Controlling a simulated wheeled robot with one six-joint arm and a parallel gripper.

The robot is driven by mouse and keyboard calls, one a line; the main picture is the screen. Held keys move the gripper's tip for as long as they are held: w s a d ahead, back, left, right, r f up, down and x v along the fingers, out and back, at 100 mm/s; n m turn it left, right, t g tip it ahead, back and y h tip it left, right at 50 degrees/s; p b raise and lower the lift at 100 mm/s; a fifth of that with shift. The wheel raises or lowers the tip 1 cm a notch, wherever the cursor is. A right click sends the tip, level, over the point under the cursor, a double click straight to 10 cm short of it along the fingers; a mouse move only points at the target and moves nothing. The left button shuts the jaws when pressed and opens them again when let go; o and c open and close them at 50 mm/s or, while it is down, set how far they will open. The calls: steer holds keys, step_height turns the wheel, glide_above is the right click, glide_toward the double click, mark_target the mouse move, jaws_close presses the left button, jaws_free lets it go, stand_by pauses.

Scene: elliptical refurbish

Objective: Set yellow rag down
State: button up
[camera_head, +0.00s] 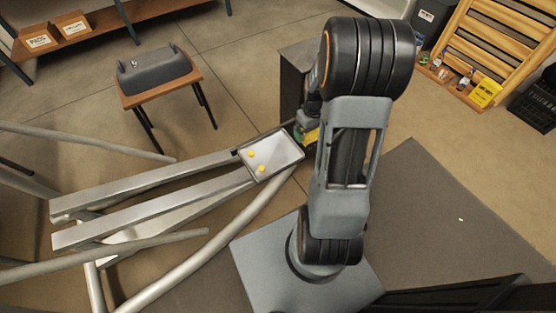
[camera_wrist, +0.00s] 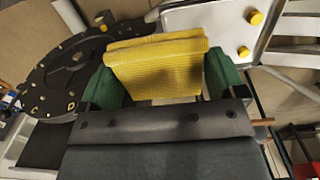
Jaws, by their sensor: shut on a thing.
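The yellow rag (camera_wrist: 155,62) is a folded, ribbed block in the wrist view. My gripper (camera_wrist: 162,80) is shut on it, with one green finger pad at each side. In the head view, the rag (camera_head: 311,136) shows as a small yellow patch beside my arm, and my gripper (camera_head: 303,131) is mostly hidden by the arm. The rag is close to the right end of the pale metal plate with two yellow knobs (camera_head: 282,158). I cannot tell whether it touches anything below.
A dark round part (camera_wrist: 62,72) is left of the rag in the wrist view. A dark cabinet (camera_head: 291,82) stands behind my gripper. A small wooden table (camera_head: 188,79) bears a grey casing. Grey frame rails (camera_head: 150,190) fill the left. A slatted wooden rack (camera_head: 508,35) is at right.

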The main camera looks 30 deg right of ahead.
steer(key=shift+s+d+f+b, duration=0.7)
steer(key=shift+d+f+b, duration=0.05)
steer(key=shift+d, duration=0.1)
steer(key=shift+f, duration=0.2)
steer(key=w+a+f+b, duration=0.2)
steer(key=w+a+f, duration=0.1)
steer(key=w+a, duration=0.25)
steer(key=b, duration=0.2)
glide_above(279, 151)
steer(key=f, duration=0.5)
steer(key=shift+s+d+f, duration=0.2)
steer(key=shift+s+f, duration=0.05)
steer(key=shift+f, duration=0.05)
steer(key=shift+w+a+f, duration=0.15)
steer(key=shift+f, duration=0.1)
steer(key=shift+w+a+f+b, duration=0.1)
steer(key=shift+f+b, duration=0.85)
steer(key=shift+f, duration=0.7)
